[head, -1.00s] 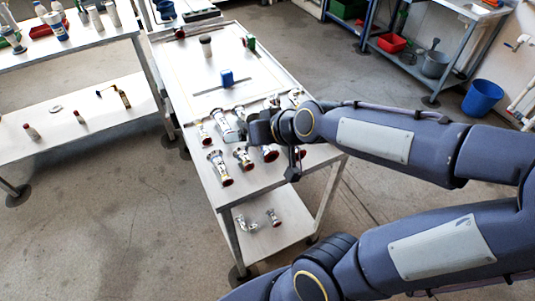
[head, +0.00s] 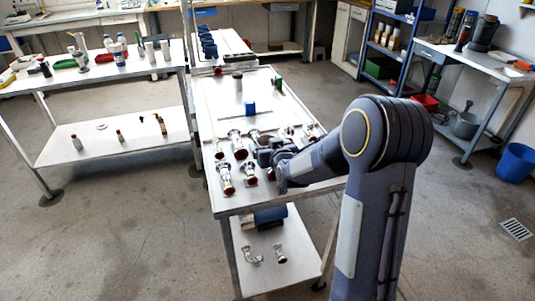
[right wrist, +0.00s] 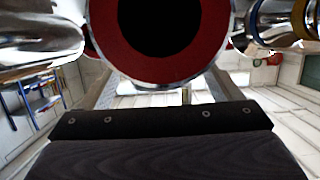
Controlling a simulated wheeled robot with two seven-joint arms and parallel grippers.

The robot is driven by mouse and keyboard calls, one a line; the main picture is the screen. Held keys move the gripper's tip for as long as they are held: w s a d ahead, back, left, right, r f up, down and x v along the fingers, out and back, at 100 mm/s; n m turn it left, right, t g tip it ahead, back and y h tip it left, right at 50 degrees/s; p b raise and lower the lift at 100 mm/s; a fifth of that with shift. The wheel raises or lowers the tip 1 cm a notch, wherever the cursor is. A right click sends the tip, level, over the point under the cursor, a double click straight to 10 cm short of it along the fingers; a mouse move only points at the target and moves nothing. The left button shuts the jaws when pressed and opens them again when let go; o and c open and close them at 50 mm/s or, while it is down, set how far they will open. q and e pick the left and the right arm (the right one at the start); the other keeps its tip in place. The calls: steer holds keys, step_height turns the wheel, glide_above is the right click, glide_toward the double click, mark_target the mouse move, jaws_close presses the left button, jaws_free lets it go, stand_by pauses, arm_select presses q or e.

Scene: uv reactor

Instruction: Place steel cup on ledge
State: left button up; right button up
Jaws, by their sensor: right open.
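My right gripper (head: 274,164) is open over the near part of the steel table (head: 232,203), among shiny metal pipe fittings with dark red ends. In the right wrist view, a fitting with a dark red ring and black opening (right wrist: 160,68) is close in front of the black gripper part (right wrist: 160,122). I cannot tell whether they touch. One fitting (head: 225,178) stands left of the gripper, with another (head: 248,172) beside it. I cannot tell which piece is the steel cup, or which edge is the ledge. My left gripper is out of view.
A blue block (head: 250,107) and a grey cylinder (head: 238,82) stand farther back on the table. Two fittings (head: 280,253) (head: 252,255) lie on its lower shelf. A bench with bottles (head: 82,78) is at left. A blue bucket (head: 517,162) stands at right.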

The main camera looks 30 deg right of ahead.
steer(key=shift+x, duration=1.15)
steer(key=c, duration=1.2)
steer(key=shift+r, duration=0.1)
